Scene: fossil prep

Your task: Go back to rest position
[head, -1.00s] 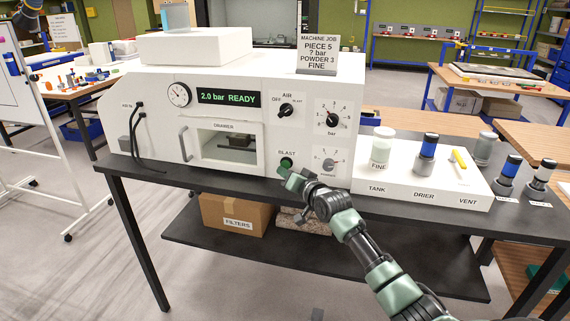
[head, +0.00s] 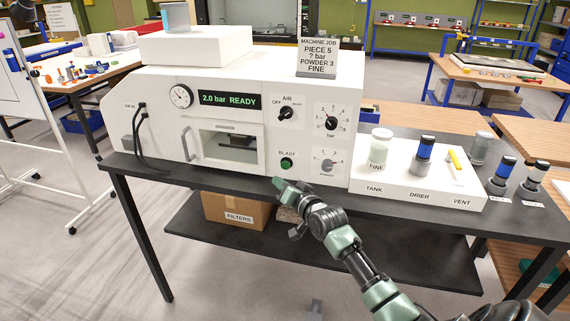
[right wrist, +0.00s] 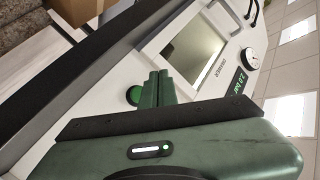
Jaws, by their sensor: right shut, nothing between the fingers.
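My right gripper (head: 278,184) is shut and empty in front of the white blasting machine (head: 268,148), just below and apart from the green BLAST button (head: 287,164). In the right wrist view its closed fingers (right wrist: 158,88) point at the machine front, with the green button (right wrist: 133,95) partly hidden beside them. The machine display (head: 229,100) reads "2.0 bar READY". The chamber door (head: 222,130) is closed. My left gripper is not clearly in view.
The machine stands on a dark table (head: 150,168). To its right, a white block (head: 400,188) holds a FINE jar (head: 380,148), a blue-banded container (head: 424,150) and a yellow-handled switch (head: 455,160). A FILTERS box (head: 236,212) sits on the lower shelf.

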